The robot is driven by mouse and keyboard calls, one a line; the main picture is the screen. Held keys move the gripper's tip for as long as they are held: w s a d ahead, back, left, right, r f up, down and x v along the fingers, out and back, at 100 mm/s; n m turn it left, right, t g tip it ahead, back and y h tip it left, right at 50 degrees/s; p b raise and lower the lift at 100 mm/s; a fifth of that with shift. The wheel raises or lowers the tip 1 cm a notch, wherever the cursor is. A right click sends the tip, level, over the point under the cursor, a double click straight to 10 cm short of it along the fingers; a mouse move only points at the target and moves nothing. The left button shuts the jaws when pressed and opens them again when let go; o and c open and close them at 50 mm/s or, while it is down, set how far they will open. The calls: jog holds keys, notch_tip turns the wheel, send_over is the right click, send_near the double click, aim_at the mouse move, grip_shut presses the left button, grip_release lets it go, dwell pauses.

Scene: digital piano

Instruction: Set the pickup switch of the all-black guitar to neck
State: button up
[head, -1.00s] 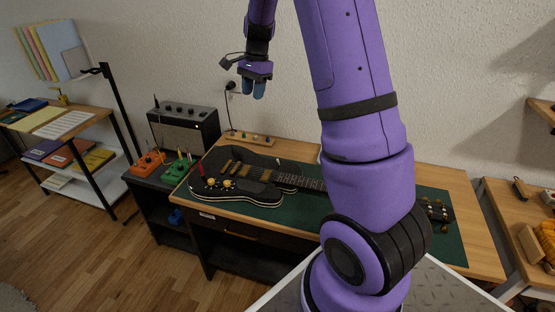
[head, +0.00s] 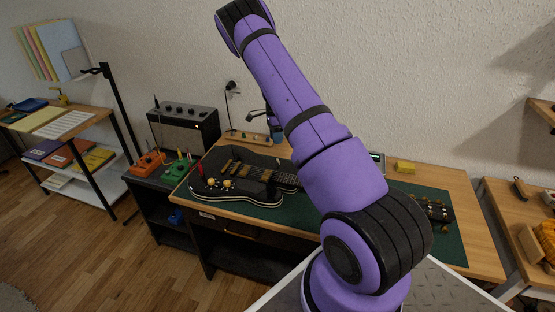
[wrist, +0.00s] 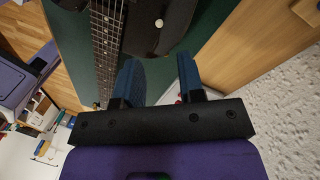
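The all-black guitar (head: 235,197) lies flat on a green mat on the workbench, with a pale edge line, gold knobs (head: 228,184) and gold pickups. Its neck runs right, partly hidden behind my arm. I cannot make out the pickup switch or its setting. In the wrist view the fretted neck (wrist: 104,45) and part of the dark body (wrist: 150,35) show at the top. My gripper (wrist: 158,82) is open and empty, its blue fingers apart. In the head view my gripper (head: 277,134) is partly hidden by my arm, beyond the guitar near the wall.
A small red upright piece (head: 200,170) shows at the guitar's left end. A strip with small knobs (head: 245,137) lies at the bench's back. An amplifier (head: 184,128), an orange pedal (head: 148,162) and a green pedal (head: 177,167) stand left. A yellow block (head: 405,167) sits at the back right.

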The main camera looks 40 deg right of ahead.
aim_at(278, 162)
jog(key=x, duration=0.9)
jog(key=shift+f, duration=0.35)
grip_shut()
